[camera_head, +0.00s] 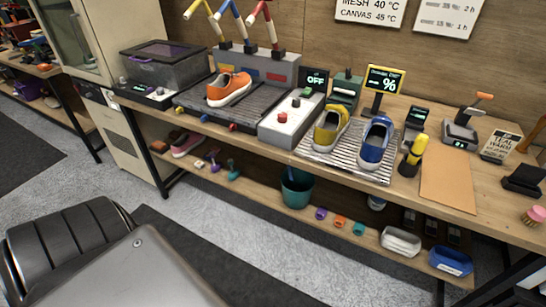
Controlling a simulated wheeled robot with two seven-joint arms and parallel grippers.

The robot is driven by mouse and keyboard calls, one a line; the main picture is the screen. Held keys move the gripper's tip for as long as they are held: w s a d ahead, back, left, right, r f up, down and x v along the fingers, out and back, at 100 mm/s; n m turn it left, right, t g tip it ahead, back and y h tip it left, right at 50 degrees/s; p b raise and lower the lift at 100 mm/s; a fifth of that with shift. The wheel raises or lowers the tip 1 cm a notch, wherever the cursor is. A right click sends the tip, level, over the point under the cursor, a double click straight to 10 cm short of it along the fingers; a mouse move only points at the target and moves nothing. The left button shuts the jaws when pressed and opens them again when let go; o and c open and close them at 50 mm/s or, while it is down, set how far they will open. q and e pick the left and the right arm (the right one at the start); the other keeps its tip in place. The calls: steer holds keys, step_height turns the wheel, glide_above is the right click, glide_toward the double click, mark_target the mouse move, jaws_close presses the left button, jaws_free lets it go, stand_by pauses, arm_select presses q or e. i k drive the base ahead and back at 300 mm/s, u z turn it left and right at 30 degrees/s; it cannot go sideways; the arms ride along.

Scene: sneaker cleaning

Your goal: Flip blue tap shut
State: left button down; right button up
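The blue tap (222,10) is the middle one of three tall levers at the back of the washing station, between a yellow one (192,9) and a red one (254,14). All three lean up and to the left, and the frame's top edge cuts them off. Whether the blue tap is open or shut is not clear. A blue label (251,73) is on the grey block below it. An orange sneaker (229,88) rests on the dark ribbed tray (195,100) in front. Neither of my grippers is in view.
Right of the tray is a control box (288,118) with red and green buttons and an OFF display (315,80). A wire rack (345,160) holds a yellow and a blue shoe. A lidded bin (165,65) stands left. A lower shelf holds a teal bucket (297,188).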

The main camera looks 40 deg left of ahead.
mark_target(291, 173)
steer(key=u, duration=1.65)
steer(key=k, duration=1.35)
steer(key=u, duration=0.9)
steer(key=i, duration=1.4)
steer(key=z, duration=0.85)
steer(key=i, duration=0.95)
steer(key=z, duration=0.85)
